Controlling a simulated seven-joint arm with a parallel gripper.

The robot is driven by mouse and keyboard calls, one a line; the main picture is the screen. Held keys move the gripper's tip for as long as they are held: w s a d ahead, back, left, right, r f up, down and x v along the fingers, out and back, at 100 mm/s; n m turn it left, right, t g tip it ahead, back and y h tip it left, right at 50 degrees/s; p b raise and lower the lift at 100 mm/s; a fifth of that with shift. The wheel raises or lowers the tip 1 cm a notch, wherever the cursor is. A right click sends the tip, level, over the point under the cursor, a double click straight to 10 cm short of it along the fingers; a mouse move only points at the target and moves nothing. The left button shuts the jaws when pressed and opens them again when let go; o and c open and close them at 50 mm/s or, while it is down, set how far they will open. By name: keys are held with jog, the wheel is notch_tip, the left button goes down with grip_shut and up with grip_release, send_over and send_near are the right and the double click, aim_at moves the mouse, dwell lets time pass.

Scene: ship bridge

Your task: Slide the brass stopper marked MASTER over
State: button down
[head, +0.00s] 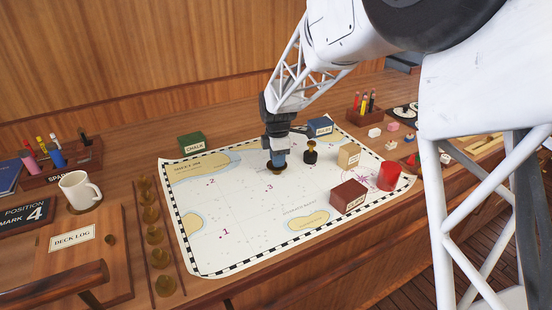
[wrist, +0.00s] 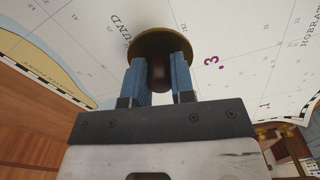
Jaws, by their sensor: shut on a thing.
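My gripper (head: 277,157) points down over the upper middle of the chart (head: 245,235). Its blue fingers (wrist: 159,72) are shut on the dark knob of a brass stopper (wrist: 165,38) with a wide round base. In the head view only the base of this held stopper (head: 277,171) shows, at or just above the chart. A second stopper (head: 310,154), dark with a brass top, stands upright just right of my gripper. I cannot read MASTER on either one.
Several brass pieces (head: 155,234) line a rack at left. The chart's middle is clear.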

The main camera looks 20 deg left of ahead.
jog(key=c, duration=0.9)
grip_release()
jog(key=shift+r, duration=0.1)
jog(key=shift+r, duration=3.8)
jog(key=shift+d, duration=0.1)
